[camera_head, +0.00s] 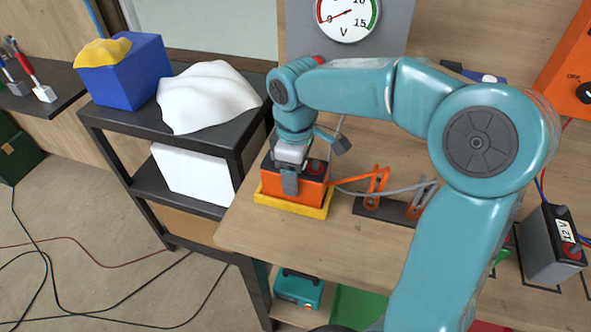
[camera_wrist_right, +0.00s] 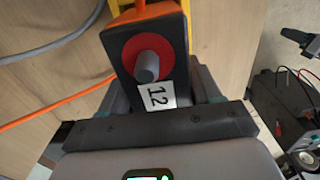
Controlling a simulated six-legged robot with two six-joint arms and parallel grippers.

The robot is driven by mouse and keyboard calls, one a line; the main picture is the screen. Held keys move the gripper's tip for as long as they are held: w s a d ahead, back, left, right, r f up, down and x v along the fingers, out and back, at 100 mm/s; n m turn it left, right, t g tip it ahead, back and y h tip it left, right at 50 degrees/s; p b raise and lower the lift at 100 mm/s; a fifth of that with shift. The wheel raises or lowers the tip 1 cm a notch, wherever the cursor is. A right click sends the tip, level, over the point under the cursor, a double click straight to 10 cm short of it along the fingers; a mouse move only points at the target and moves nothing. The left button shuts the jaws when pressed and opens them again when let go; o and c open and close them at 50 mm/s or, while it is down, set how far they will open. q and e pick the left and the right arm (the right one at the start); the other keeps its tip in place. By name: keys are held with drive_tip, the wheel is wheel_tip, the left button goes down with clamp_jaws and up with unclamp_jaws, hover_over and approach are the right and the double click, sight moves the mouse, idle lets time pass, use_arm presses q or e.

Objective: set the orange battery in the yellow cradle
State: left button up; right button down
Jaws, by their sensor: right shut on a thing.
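The orange battery (camera_head: 314,192) is at the left end of the wooden bench, within the outline of the yellow cradle (camera_head: 292,207). The cradle's rim shows along the battery's lower edge; whether the battery rests fully on its floor I cannot tell. My right gripper (camera_head: 290,178) points down and is shut on the battery, one finger on its near side. In the right wrist view the battery's dark top (camera_wrist_right: 178,45), with a red ring, grey post and "12" label, lies between the fingers. A strip of the cradle (camera_wrist_right: 204,22) shows beside it. My left gripper is not in view.
Orange and grey cable clamps (camera_head: 378,180) lie right of the cradle, their cables running close to the battery. A grey 12 V battery (camera_head: 548,245) stands at the right. A black shelf cart (camera_head: 118,118) with a blue box (camera_head: 125,75) and white cloth stands left of the bench.

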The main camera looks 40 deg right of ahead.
drive_tip(key=shift+f+b, duration=0.45)
drive_tip(key=shift+f, duration=0.15)
drive_tip(key=shift+c, duration=0.7)
unclamp_jaws()
wheel_tip(320, 180, up, 16)
drive_tip(key=p, duration=0.3)
drive_tip(key=shift+r, duration=0.2)
